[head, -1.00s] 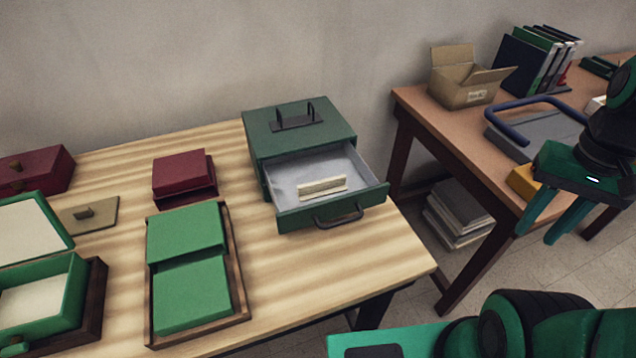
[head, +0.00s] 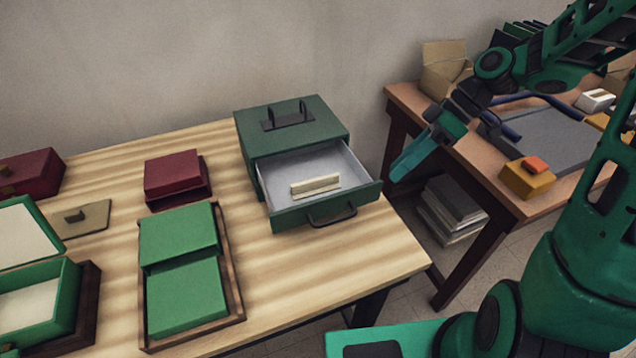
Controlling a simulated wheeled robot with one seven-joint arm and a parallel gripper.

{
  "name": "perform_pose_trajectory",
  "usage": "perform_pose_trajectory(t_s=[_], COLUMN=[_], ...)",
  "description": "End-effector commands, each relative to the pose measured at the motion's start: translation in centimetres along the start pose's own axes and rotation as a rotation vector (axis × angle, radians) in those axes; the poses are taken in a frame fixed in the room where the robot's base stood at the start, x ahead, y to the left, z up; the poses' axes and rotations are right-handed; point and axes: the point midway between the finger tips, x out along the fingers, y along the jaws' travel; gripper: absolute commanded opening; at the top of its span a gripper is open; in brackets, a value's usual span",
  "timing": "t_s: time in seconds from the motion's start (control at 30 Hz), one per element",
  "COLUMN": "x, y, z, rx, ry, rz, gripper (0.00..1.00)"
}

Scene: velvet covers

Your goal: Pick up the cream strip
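The cream strip (head: 315,185) lies in the open drawer (head: 358,196) of a dark green box (head: 290,140) with a black top handle. It rests on the drawer's pale grey lining, with free floor around it. My gripper (head: 402,170) is in the air to the right of the drawer, apart from it and from the strip. Its teal fingers point down and to the left. They overlap in this view, so I cannot tell whether they are open or shut. Nothing shows between them.
A maroon box (head: 172,172) and a wooden tray (head: 238,290) with green boxes stand left of the drawer. An open green box (head: 75,300) is at far left. The brown side table (head: 460,160) holds a cardboard box (head: 440,75) and yellow block (head: 528,180).

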Motion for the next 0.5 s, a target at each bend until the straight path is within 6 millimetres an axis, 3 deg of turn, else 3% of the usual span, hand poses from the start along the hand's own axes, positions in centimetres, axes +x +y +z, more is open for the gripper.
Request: perform_pose_trajectory(t_s=[0.1, 0.3, 0.5], x=[1.2, 1.6, 2.1], y=[0.5, 0.4, -0.2], z=[-2.7, -6.2, -7.2], rx=[-0.206, -0.495, -0.633], ry=[0.128, 0.35, 0.46], rz=[-0.088, -0.17, -0.227], gripper=[0.3, 0.3, 0.3])
